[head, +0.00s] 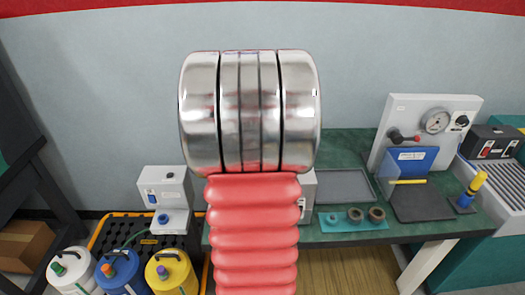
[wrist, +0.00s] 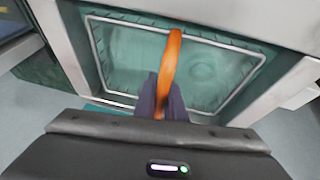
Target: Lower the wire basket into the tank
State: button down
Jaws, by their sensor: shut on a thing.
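In the wrist view my gripper (wrist: 162,97) is shut on the orange handle (wrist: 173,55) of the wire basket. The basket's pale rectangular wire rim (wrist: 97,52) shows beyond the fingers, with short wire marks along its inside. The tank (wrist: 288,84) has pale walls around a teal interior, and a round shape shows faintly on its floor. The rim lines up roughly with the tank's opening. I cannot tell how high the basket is relative to the tank's edge. In the head view my arm blocks the middle, and neither gripper nor basket shows.
In the head view a green bench (head: 350,147) carries a gauge panel (head: 403,108), a grey tray (head: 343,186) and several rings on a teal mat (head: 331,224). Coloured jugs (head: 122,277) stand at lower left. A ribbed-top unit (head: 503,183) is at the right.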

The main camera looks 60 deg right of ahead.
jog(key=shift+f, duration=1.85)
jog(key=shift+f, duration=0.6)
jog(key=c, duration=1.7)
grip_release()
jog(key=shift+c, duration=0.2)
jog(key=shift+r, duration=0.15)
jog(key=shift+r, duration=5.4)
